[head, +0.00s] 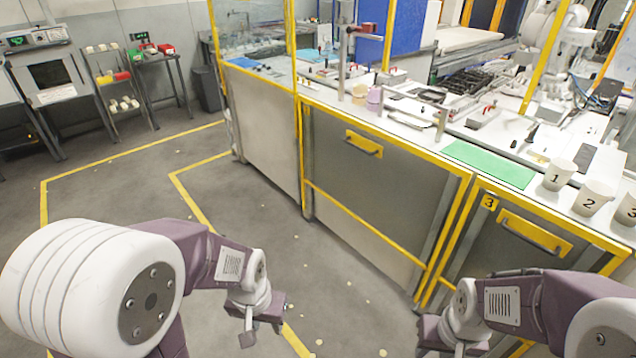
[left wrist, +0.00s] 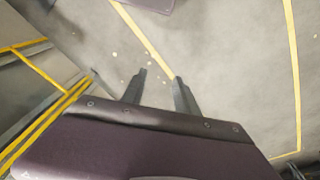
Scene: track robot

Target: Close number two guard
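A grey guard panel (head: 345,185) with a yellow handle plate (head: 363,143) fills the middle bay of the yellow-framed bench. No number shows on it, and I cannot tell whether it is fully shut. To its right is another guard with a yellow "3" label (head: 490,202) and a handle plate (head: 535,235). My left gripper (head: 262,336) is low over the floor, well in front of the middle panel and apart from it. In the left wrist view its two fingers (left wrist: 160,88) are apart and empty. My right gripper (head: 445,335) is low before guard three; its fingers are unclear.
The bench top holds a green mat (head: 489,165), numbered white cups (head: 559,174) and several tools. Floor with yellow lines (head: 190,195) is clear between my left arm and the bench. A rack (head: 112,85) and a dark bin (head: 206,90) stand at the back left.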

